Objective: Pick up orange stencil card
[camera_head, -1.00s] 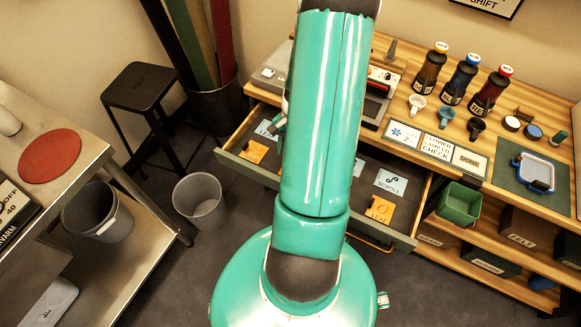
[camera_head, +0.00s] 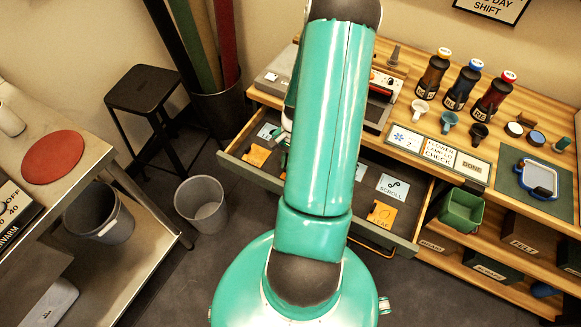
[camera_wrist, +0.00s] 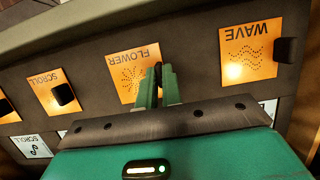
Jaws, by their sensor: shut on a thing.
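An orange stencil card marked FLOWER (camera_wrist: 130,72) lies at my fingertips in the wrist view. My gripper (camera_wrist: 158,76) is shut on the small dark grip at this card's edge. An orange WAVE card (camera_wrist: 250,54) is to the right and an orange SCROLL card (camera_wrist: 45,91) to the left, each with a dark grip. In the head view, my arm hides most of the gripper and the middle of the open drawer (camera_head: 405,245). An orange LEAF card (camera_head: 381,216) and another orange card (camera_head: 257,155) lie in that drawer.
A pale blue SCROLL card (camera_head: 393,187) lies in the drawer near the LEAF card. Bottles (camera_head: 462,86), small cups and a blue-rimmed tray (camera_head: 538,179) stand on the wooden table. A green bin (camera_head: 461,211) is right of the drawer. A grey bin (camera_head: 202,205) stands on the floor.

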